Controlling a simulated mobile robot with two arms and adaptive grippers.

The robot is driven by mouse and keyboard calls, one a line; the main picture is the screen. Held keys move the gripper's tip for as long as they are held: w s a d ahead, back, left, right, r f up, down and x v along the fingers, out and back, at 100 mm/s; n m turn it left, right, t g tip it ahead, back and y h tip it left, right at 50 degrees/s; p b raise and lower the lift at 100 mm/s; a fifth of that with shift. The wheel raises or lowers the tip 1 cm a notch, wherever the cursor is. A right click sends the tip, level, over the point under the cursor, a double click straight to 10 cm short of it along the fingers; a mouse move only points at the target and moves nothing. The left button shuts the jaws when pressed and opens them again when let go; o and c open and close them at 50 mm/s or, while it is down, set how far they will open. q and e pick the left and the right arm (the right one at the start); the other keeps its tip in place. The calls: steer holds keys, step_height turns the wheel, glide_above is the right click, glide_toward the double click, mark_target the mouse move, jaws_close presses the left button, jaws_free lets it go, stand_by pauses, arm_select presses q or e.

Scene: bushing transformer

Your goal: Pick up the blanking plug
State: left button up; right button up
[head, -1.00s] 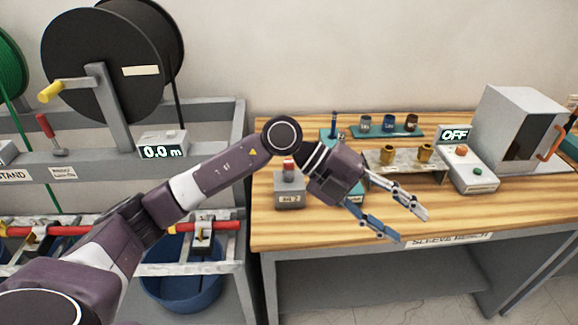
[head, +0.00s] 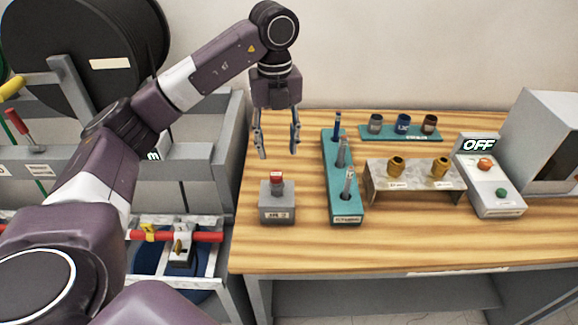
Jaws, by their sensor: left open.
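A small red-topped piece, which looks like the blanking plug (head: 277,181), stands upright in a grey labelled block (head: 277,211) on the left part of the wooden bench. My left gripper (head: 278,153) points down just above it in the picture, with its two fingers spread and nothing between them. The fingertips look apart from the red piece; the exact height gap is hard to tell. My right gripper is not in the head view.
A teal rack (head: 334,196) with several upright metal tools stands right of the block. Behind it is a teal tray (head: 386,134) with three small cups. A metal stand (head: 416,181) carries two brass sleeves. A control box (head: 489,187) reads OFF. The bench's front strip is clear.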

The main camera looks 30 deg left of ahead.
mark_target(276, 174)
arm_select(q)
steer(key=shift+s+f, duration=0.25)
steer(key=shift+f, duration=0.05)
steer(key=shift+s+f+p, duration=0.3)
steer(key=shift+s+f, duration=0.2)
steer(key=shift+s, duration=0.3)
steer(key=shift+w+d+f+p, duration=0.1)
steer(key=shift+d+f+p, duration=0.05)
steer(key=shift+f+p, duration=0.7)
steer(key=f, duration=0.3)
steer(key=shift+w+p, duration=0.25)
steer(key=shift+p, duration=0.1)
steer(key=shift+f, duration=0.35)
steer(key=c, duration=0.9)
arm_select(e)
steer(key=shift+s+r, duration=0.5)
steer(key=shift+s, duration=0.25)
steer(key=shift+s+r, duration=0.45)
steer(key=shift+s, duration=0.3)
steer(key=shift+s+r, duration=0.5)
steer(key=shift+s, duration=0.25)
